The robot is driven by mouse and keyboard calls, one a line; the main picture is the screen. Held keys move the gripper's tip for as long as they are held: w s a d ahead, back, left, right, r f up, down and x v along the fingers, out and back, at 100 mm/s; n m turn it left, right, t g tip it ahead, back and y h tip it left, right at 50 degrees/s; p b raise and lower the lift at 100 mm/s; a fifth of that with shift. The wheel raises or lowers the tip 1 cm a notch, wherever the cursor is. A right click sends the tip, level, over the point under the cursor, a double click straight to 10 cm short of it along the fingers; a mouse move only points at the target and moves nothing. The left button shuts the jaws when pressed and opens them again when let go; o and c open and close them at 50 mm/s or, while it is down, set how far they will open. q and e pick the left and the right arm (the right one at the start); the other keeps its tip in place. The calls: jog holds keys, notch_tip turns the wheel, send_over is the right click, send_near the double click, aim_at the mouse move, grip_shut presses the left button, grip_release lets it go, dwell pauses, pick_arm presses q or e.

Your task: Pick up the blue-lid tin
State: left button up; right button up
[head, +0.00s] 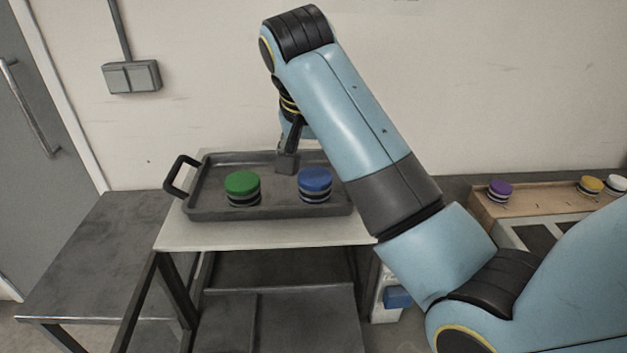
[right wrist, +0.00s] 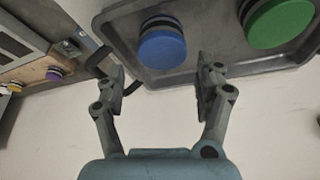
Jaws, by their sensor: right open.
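The blue-lid tin (head: 315,181) stands upright on a dark tray, at its right part, with dark and light bands below its lid. It also shows in the right wrist view (right wrist: 162,45), beyond the fingertips and roughly between their lines. My right gripper (head: 287,162) is over the back part of the tray, behind and slightly left of the blue-lid tin. In the right wrist view the right gripper (right wrist: 164,78) has its fingers wide apart with nothing between them. My left gripper is not in view.
A green-lid tin (head: 242,184) stands left of the blue one on the tray (head: 270,213), which has a raised rim and a black handle (head: 178,174). A purple-lid tin (head: 500,190) and other tins stand on a wooden board at right. The wall is close behind the tray.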

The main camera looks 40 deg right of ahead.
aim_at(314, 176)
jog(key=shift+d+f, duration=0.2)
jog(key=shift+f, duration=0.2)
jog(key=shift+w+f, duration=0.2)
jog(key=shift+f, duration=0.1)
jog(key=p+x, duration=0.1)
jog(key=x, duration=0.4)
jog(key=shift+p, duration=0.35)
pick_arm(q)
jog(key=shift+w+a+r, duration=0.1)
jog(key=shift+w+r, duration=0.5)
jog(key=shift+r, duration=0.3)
pick_arm(e)
jog(key=shift+a, duration=0.15)
jog(key=c, duration=0.4)
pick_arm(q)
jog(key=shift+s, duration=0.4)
pick_arm(e)
jog(key=c, duration=0.6)
